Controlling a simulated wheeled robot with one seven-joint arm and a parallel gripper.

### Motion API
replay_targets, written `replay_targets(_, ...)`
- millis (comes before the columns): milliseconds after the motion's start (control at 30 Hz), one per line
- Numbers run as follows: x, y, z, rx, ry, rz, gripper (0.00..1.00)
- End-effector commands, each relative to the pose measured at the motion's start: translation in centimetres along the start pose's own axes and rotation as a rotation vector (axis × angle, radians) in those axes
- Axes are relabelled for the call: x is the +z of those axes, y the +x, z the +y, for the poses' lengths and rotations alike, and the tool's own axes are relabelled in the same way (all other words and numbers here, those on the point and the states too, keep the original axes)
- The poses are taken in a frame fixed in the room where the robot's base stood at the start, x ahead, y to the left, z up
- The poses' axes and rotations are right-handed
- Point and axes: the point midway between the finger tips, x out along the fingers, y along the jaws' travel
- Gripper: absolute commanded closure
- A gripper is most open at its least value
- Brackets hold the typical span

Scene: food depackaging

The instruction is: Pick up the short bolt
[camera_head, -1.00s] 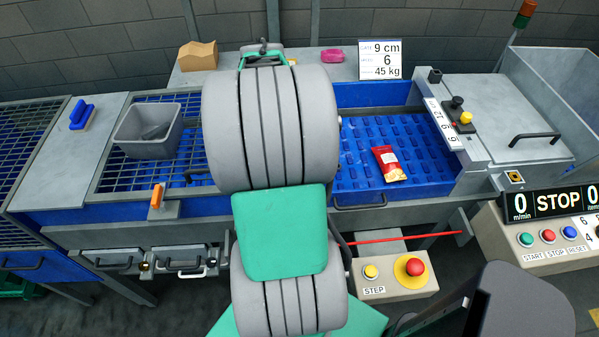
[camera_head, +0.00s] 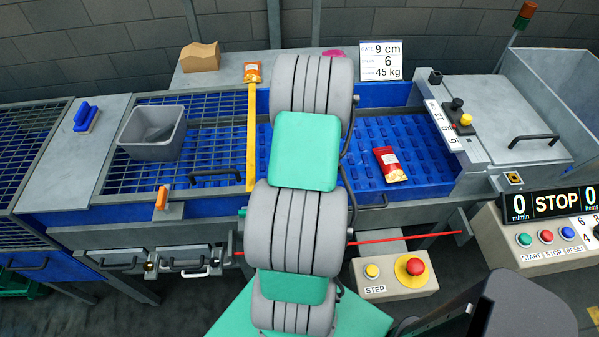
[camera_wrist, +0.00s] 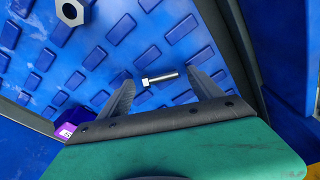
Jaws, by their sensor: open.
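A silver bolt (camera_wrist: 164,78) with a head at its left end lies on the blue studded belt (camera_wrist: 105,75) in the wrist view. It is the only bolt I see, so I cannot compare its length with another. My gripper (camera_wrist: 160,83) is open, with its two dark fingers on either side of the bolt in the picture. I cannot tell how far above the belt the fingertips are. In the head view my arm hides both the gripper and the bolt.
A grey hexagonal nut (camera_wrist: 70,11) and a purple object (camera_wrist: 73,122) lie nearby. A red packet (camera_head: 390,164) lies on the belt to the right. A yellow bar (camera_head: 251,135) crosses the conveyor left of my arm. A grey bin (camera_head: 152,134) stands farther left.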

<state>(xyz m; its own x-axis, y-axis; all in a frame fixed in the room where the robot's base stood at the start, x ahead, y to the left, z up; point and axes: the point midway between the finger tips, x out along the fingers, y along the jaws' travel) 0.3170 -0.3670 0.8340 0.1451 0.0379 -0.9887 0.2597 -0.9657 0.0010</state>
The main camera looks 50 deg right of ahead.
Motion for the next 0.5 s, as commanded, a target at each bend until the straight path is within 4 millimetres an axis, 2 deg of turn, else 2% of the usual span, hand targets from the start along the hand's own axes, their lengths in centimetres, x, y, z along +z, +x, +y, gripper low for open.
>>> replay_targets(67,-0.01,0.02,-0.03,-0.001,0.000,0.000,0.26)
replay_targets(500,-0.03,-0.01,-0.06,-0.001,0.000,0.000,0.62)
